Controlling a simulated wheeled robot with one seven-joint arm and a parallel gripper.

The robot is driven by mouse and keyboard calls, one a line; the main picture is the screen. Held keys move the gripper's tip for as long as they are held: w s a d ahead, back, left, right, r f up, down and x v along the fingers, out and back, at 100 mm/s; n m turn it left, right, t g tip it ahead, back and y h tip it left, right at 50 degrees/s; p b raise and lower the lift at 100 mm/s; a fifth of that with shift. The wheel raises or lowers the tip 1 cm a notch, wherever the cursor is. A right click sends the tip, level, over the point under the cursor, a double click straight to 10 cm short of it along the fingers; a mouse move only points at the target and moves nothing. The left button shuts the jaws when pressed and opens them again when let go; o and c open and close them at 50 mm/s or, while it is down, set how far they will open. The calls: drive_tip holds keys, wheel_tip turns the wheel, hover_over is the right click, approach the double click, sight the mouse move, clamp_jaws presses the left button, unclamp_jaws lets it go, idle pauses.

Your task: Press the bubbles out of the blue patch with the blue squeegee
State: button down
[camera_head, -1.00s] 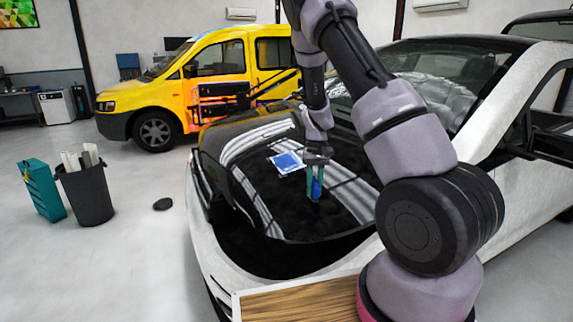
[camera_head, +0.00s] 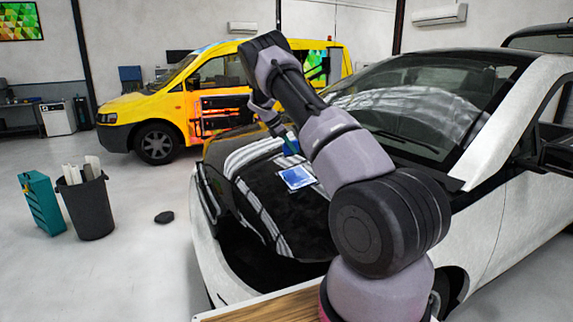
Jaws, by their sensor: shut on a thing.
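The blue patch (camera_head: 297,177) with a pale border lies on the car's black glossy hood, left of my arm. Small light marks show on its blue face, too small to tell apart. My gripper (camera_head: 289,143), with teal fingers, is beyond the patch and apart from it in the picture. It is shut on the blue squeegee, of which only a small bit shows by the fingertips. My arm hides part of the hood to the right. I cannot tell how high the squeegee is above the hood.
The white car (camera_head: 500,205) with its windshield fills the right side. A yellow van (camera_head: 222,90) stands behind. On the left floor are a dark bin (camera_head: 88,208) with pale rolls, a teal cabinet (camera_head: 43,204) and a small dark object (camera_head: 164,217).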

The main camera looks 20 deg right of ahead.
sight(300, 171)
drive_tip(key=shift+n, duration=0.4)
drive_tip(key=shift+w+d+f, duration=0.2)
drive_tip(key=shift+w+f, duration=0.15)
drive_tip(key=shift+f, duration=0.55)
drive_tip(key=shift+w+d+f, duration=0.15)
drive_tip(key=shift+w+f, duration=0.15)
drive_tip(key=shift+f, duration=0.65)
drive_tip(key=shift+w+d+f, duration=0.2)
drive_tip(key=shift+w+f, duration=0.15)
drive_tip(key=shift+f, duration=0.55)
drive_tip(key=shift+d+f, duration=0.15)
drive_tip(key=shift+f, duration=0.6)
drive_tip(key=shift+s, duration=1.05)
drive_tip(key=shift+s+f, duration=0.2)
drive_tip(key=shift+s, duration=0.9)
drive_tip(key=shift+s, duration=0.15)
